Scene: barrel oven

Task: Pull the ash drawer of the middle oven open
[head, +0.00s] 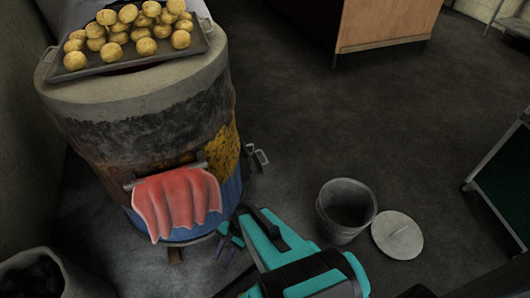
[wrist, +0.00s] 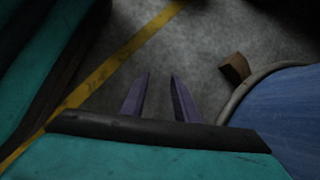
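A barrel oven (head: 150,120) stands at the left of the head view, with a concrete top, a dark and yellow worn side and a blue lower part. A red cloth (head: 178,202) hangs from a bar on its front and covers part of it. No ash drawer can be made out. My gripper (head: 228,240) is low beside the oven's lower right side in the head view. In the wrist view my gripper (wrist: 160,85) has its two purple fingers apart with only floor between them. The blue barrel wall (wrist: 285,115) is to their right, apart from them.
A tray of round yellow-brown pieces (head: 90,68) lies on the oven. A metal bucket (head: 346,208) and a round lid (head: 398,234) are on the floor to the right. A bin with dark lumps (head: 40,275) is at lower left. A brown block (wrist: 235,68) projects beside the barrel. Floor behind the bucket is clear.

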